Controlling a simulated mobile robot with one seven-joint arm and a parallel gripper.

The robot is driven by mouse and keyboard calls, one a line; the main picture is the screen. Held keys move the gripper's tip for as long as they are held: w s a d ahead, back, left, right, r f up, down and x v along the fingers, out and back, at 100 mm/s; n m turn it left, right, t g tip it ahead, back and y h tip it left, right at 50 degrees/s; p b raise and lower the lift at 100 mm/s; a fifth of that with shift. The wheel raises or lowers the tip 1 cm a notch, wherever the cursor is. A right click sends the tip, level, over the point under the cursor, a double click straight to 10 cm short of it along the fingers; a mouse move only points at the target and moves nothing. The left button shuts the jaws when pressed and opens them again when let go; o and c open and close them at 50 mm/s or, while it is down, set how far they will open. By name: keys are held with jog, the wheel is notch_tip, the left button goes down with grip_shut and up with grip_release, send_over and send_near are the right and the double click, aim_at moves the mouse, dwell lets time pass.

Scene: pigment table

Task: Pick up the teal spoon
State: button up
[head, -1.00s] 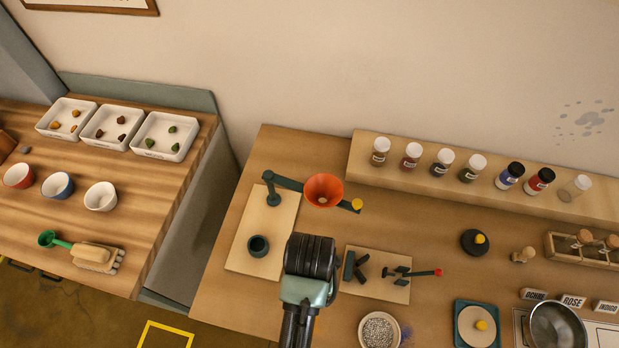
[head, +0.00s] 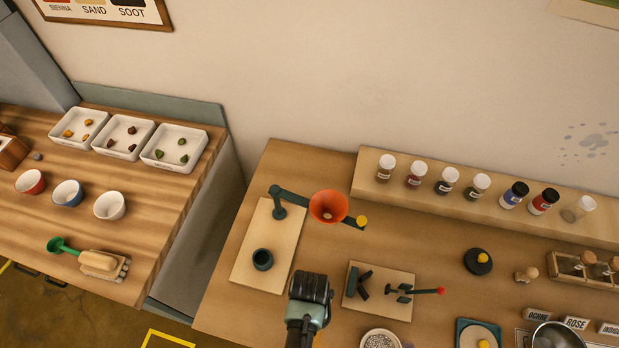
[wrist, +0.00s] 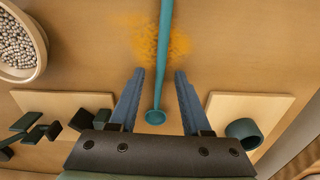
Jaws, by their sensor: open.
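The teal spoon (wrist: 165,40) shows in the wrist view as a long thin handle with a small round end. It runs from the top edge down between the two fingers of my gripper (wrist: 159,73). The fingers are apart, one on each side of the spoon, with gaps on both sides. I cannot tell the height of the fingertips above the spoon. In the head view my gripper (head: 311,288) is over the front of the table, its fingertips hidden, and I cannot make out the spoon there.
Orange powder (wrist: 150,38) lies under the spoon. A bowl of pale beads (wrist: 22,45) stands to the left in the wrist view. A dark teal cup (wrist: 244,133) stands on a board (wrist: 275,106) to the right. Dark tools (head: 362,283) lie on another board (head: 378,306).

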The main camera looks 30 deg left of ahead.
jog(key=shift+f, duration=0.1)
grip_shut()
dwell(0.6)
